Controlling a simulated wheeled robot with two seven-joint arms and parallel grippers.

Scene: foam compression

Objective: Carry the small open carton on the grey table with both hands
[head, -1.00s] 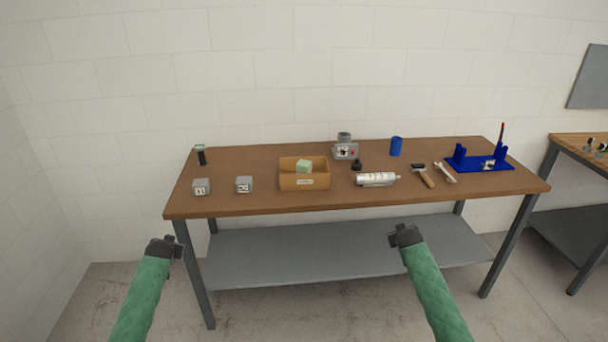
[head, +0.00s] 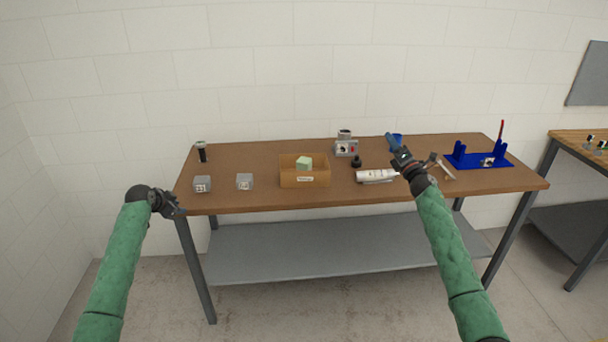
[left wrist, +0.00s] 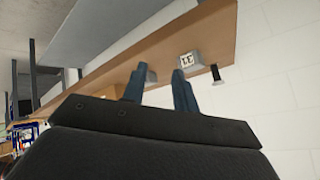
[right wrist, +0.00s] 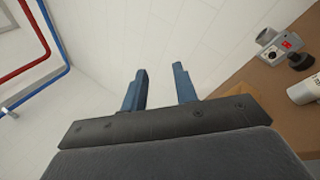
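The small open carton (head: 304,179) is light brown with a white label and stands upright on the brown table top, left of its middle. A pale green foam block (head: 304,162) sticks up inside it. My left gripper (head: 178,210) is off the table's front left corner, apart from the carton; in the left wrist view its fingers (left wrist: 158,88) are spread with nothing between them. My right gripper (head: 392,142) is raised over the right half of the table, right of the carton; in the right wrist view its fingers (right wrist: 160,88) are apart and empty.
Two grey weights (head: 202,184) (head: 244,181) stand left of the carton. A silver can (head: 376,176) lies to its right, near my right gripper. A grey device (head: 346,147), blue cup (head: 397,140) and blue rack (head: 480,161) stand behind and right. A grey shelf (head: 330,250) runs below.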

